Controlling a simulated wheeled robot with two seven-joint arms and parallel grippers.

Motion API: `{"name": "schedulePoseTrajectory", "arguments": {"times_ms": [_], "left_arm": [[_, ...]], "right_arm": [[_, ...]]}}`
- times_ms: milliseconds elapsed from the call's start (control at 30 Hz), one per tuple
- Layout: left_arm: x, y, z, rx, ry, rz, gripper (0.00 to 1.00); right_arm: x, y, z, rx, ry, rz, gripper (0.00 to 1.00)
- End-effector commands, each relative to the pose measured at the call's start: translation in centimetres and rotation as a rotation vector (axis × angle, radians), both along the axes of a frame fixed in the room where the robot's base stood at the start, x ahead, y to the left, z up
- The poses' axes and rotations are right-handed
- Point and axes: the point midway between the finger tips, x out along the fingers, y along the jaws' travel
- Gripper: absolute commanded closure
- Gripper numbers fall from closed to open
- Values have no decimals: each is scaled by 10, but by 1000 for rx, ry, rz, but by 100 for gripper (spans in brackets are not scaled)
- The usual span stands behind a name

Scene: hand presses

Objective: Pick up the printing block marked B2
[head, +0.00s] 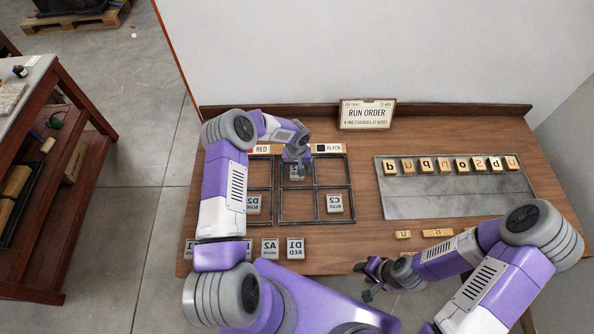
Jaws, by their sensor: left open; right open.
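Several grey printing blocks with mirrored marks are in view. One block (296,174) stands in the upper left cell of the rack under the BLACK label, directly below my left gripper (297,158). Its mark is partly covered and too small to read surely, so I cannot confirm it as B2. My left gripper points down over it, open; I cannot tell whether the fingers reach around it. My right gripper (369,281) is open and empty at the table's front edge. Other blocks read like D2 (253,204), C2 (335,204), A2 (270,248) and D1 (295,248).
A metal plate (450,207) with a row of letter blocks lies at the right. The RUN ORDER sign (366,114) stands at the back. Small wooden pieces (438,232) lie in front of the plate. My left arm hides part of the RED rack (262,176) and front row.

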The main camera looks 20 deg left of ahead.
Motion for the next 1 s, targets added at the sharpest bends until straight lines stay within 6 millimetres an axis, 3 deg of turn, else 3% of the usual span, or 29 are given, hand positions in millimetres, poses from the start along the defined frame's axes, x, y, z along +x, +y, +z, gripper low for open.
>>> {"name": "schedulePoseTrajectory", "arguments": {"times_ms": [267, 700, 1000], "left_arm": [[0, 0, -4, 1, -2, 0, 11], [0, 0, -4, 1, -2, 0, 74], [1, 0, 3, 2, -4, 0, 74]], "right_arm": [[0, 0, 0, 0, 0, 0, 57], [0, 0, 0, 0, 0, 0, 57], [0, 0, 0, 0, 0, 0, 57]]}}
